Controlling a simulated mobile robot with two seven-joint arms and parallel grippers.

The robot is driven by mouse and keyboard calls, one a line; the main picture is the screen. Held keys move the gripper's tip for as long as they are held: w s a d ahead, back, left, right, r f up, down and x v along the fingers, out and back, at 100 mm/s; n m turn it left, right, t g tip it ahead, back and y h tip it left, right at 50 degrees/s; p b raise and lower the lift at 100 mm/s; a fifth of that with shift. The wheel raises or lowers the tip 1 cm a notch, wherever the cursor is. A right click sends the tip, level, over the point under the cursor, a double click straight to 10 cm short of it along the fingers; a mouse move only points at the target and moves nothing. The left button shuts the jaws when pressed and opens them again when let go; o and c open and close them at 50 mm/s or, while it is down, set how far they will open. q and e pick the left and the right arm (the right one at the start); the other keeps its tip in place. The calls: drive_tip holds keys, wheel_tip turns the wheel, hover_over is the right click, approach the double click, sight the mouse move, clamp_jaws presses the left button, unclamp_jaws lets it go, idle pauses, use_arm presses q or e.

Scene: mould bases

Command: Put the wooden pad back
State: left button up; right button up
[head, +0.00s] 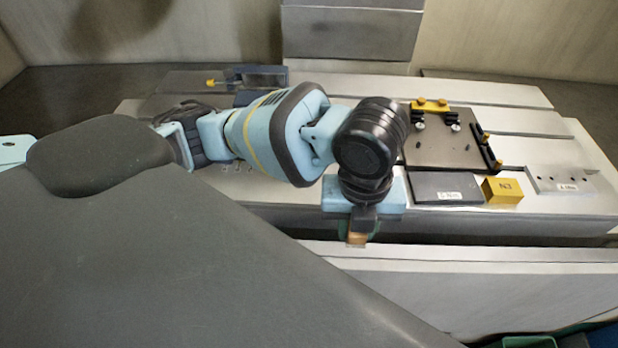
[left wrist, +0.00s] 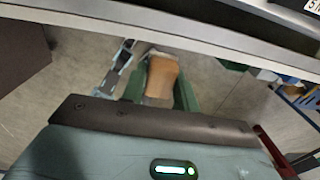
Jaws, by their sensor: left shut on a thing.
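The wooden pad (head: 356,239) is a small tan-brown block at the tip of my left gripper (head: 360,228). It also shows in the left wrist view (left wrist: 162,76) between the green fingers of the left gripper (left wrist: 160,90), which are shut on it. In the head view the gripper points down at the front edge of the grey metal table (head: 290,215), left of the dark plate. The pad hangs just in front of that edge. Part of it is hidden by the fingers. My right gripper is not in view.
On the table stand a dark labelled plate (head: 447,188), a yellow block (head: 502,190), a silver labelled plate (head: 560,180) and a fixture plate (head: 440,150) with black and yellow clamps. A green bin (head: 530,341) shows at the lower right. Floor lies below the gripper.

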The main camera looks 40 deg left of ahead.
use_arm(q)
hover_over(311, 188)
drive_tip(key=shift+s+d+f, duration=0.15)
drive_tip(key=shift+d+f, duration=0.1)
drive_tip(key=shift+f, duration=0.45)
drive_tip(key=shift+a+f, duration=0.15)
drive_tip(key=shift+f, duration=0.75)
drive_tip(key=shift+a+f, duration=0.1)
drive_tip(key=shift+f, duration=0.75)
drive_tip(key=shift+f, duration=0.15)
drive_tip(key=o, duration=1.1)
drive_tip(key=r, duration=1.2)
drive_tip(key=shift+a+r+p, duration=0.15)
drive_tip(key=shift+a+p, duration=0.05)
drive_tip(key=shift+p, duration=0.1)
